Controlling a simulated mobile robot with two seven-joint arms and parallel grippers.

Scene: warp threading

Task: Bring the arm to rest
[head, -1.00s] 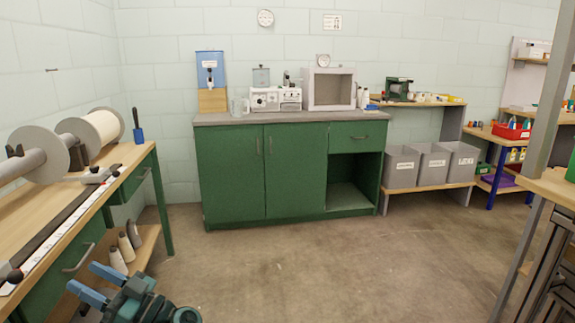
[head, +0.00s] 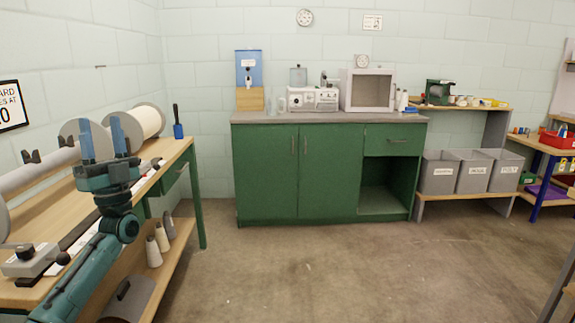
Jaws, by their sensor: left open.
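My left gripper (head: 102,143) is raised in front of the wooden workbench at the left, in the head view. Its two blue fingers point up and stand apart, with nothing between them. The teal arm comes up from the lower left edge. Behind the fingers, the grey roller with its round flanges and white winding (head: 146,121) lies along the bench, partly hidden by the gripper. My right gripper is not in view.
The workbench (head: 177,150) has a lower shelf with cones (head: 154,251). A green cabinet (head: 297,172) with a grey top stands at the back wall. Grey bins (head: 438,173) sit on a low shelf to its right. The floor (head: 330,265) in the middle is clear.

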